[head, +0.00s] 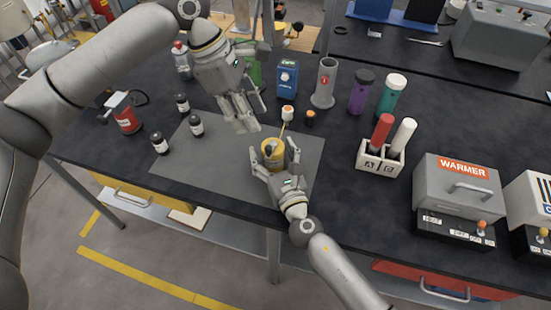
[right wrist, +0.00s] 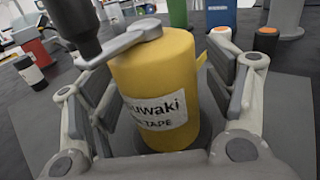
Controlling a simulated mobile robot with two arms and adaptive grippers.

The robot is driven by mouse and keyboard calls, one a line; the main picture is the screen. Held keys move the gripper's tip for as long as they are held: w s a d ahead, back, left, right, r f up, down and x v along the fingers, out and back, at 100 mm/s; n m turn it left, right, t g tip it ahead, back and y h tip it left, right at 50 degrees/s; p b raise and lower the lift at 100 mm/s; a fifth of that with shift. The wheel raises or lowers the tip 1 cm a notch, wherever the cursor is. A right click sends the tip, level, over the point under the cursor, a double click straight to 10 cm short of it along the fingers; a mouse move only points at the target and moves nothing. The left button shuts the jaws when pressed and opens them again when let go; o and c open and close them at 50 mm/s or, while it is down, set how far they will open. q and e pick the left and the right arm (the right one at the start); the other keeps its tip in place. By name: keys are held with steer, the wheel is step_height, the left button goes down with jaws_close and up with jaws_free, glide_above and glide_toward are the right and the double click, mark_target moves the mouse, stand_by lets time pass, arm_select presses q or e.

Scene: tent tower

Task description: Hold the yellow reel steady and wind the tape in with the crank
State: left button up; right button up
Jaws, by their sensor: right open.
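The yellow reel (head: 273,161) stands upright on the grey mat near the table's front edge. In the right wrist view the reel (right wrist: 160,80) carries a white label. Its grey crank (right wrist: 127,42) lies across the top, with a black knob (right wrist: 72,22) at the upper left. A strip of yellow tape (head: 283,131) sticks out behind the reel. My right gripper (head: 276,158) is open with its fingers on either side of the reel. A gap shows at the right finger. My left gripper (head: 244,122) is above the mat, up and left of the reel, apart from it.
The grey mat (head: 190,165) has free room left of the reel. A white-capped bottle (head: 288,114) and an orange-capped jar (head: 310,119) stand just behind. Black jars (head: 160,144) stand at left. A white holder (head: 379,160) with red and white sticks and the warmer (head: 456,183) stand right.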

mark_target(267, 146)
steer(key=c, duration=1.5)
arm_select(q)
steer(key=d+r+m+y, duration=0.2)
steer(key=d+m+y, duration=0.2)
arm_select(e)
steer(key=shift+d, duration=0.1)
arm_select(q)
steer(key=shift+t, duration=0.3)
steer(key=f, duration=1.2)
steer(key=shift+s+f, duration=0.15)
steer(key=shift+s, duration=0.15)
jaws_close()
steer(key=shift+a, duration=0.1)
